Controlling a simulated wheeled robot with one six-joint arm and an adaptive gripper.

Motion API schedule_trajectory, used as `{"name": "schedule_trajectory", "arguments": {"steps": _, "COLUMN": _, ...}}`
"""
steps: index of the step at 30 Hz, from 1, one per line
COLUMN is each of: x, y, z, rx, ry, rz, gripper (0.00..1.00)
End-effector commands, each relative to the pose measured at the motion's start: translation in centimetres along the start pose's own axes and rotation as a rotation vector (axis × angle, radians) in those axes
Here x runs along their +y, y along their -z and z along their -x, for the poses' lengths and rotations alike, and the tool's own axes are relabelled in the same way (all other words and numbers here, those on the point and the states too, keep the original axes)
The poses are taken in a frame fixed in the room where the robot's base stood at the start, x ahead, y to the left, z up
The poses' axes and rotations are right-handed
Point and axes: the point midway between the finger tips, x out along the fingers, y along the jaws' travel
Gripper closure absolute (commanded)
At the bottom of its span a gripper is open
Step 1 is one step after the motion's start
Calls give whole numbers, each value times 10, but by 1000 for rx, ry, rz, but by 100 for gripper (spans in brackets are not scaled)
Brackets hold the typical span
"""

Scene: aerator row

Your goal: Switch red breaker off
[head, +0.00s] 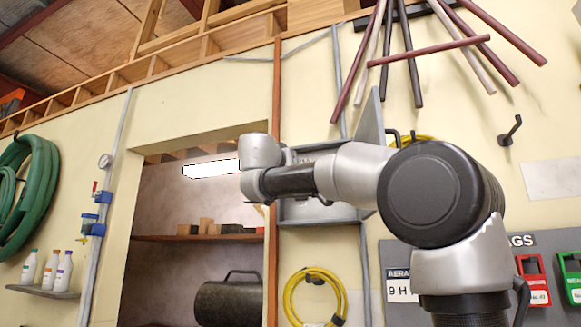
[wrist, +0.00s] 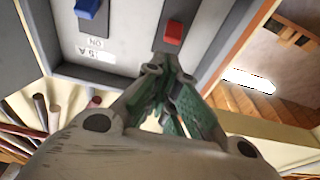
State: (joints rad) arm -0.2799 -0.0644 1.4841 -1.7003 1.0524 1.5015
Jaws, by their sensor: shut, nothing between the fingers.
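The red breaker (wrist: 173,33) is a small red toggle on a dark slot in the grey panel (wrist: 128,38), at the top of the wrist view. A blue breaker (wrist: 88,8) sits on the same panel to its left. My gripper (wrist: 166,68) is shut and empty, its green-sided fingers pointing at the panel just below the red breaker. A small gap shows in the picture; I cannot tell whether the tips touch. In the head view the grey box (head: 318,211) with its open door (head: 371,125) is mostly behind my arm, and the breakers are hidden.
A doorway with a shelf (head: 190,238) opens left of the box. A yellow hose coil (head: 288,300) hangs below, and a fan of rods (head: 415,60) hangs above right.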

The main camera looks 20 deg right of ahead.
Motion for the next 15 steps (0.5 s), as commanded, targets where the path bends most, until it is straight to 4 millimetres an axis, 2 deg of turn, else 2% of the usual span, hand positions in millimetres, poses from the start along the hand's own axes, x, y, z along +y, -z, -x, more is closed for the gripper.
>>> {"name": "schedule_trajectory", "arguments": {"steps": 1, "x": 1, "y": 0, "z": -10, "rx": 0, "ry": -4, "rz": 1, "gripper": 100}}
{"name": "schedule_trajectory", "arguments": {"steps": 6, "x": 1, "y": 0, "z": -36, "rx": -1, "ry": -3, "rz": -1, "gripper": 100}}
{"name": "schedule_trajectory", "arguments": {"steps": 10, "x": 0, "y": 0, "z": -47, "rx": -1, "ry": -2, "rz": -1, "gripper": 100}}
{"name": "schedule_trajectory", "arguments": {"steps": 15, "x": 0, "y": 0, "z": -50, "rx": 0, "ry": 0, "rz": -1, "gripper": 100}}
